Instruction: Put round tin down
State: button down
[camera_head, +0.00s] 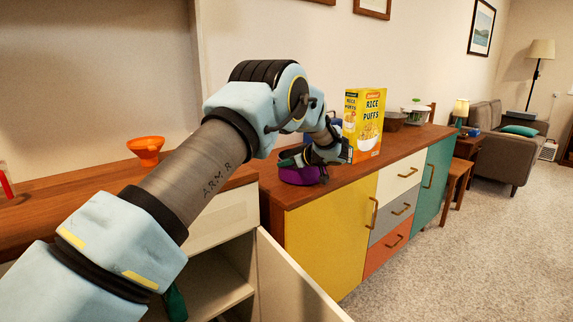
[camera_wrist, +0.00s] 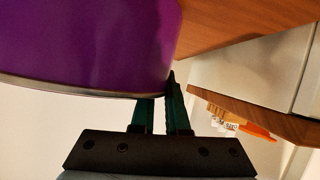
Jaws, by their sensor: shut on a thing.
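The round tin (camera_head: 300,175) is purple and sits at the left end of the wooden hutch top, by its front corner. My gripper (camera_head: 292,160) is over it and partly hides it. I cannot tell whether the tin's base touches the wood or is just above it. In the wrist view the purple tin (camera_wrist: 90,45) fills the upper left, with a metal rim along its lower edge. My gripper's dark green fingers (camera_wrist: 162,105) meet the tin at its right end and are shut on it.
A yellow Rice Puffs box (camera_head: 364,125) stands just right of my gripper, with a dark bowl (camera_head: 391,119) beyond it. A blue item behind my wrist is mostly hidden. An orange funnel-shaped thing (camera_head: 146,147) stands on the left counter. A cream cabinet door (camera_head: 290,280) hangs open below.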

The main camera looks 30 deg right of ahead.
jog(key=shift+f, duration=0.2)
jog(key=shift+f, duration=0.1)
jog(key=c, duration=0.9)
grip_release()
jog(key=shift+s, duration=0.15)
jog(key=b+v, duration=0.1)
jog(key=v, duration=1.1)
jog(key=shift+d, duration=0.1)
jog(key=shift+w, duration=0.25)
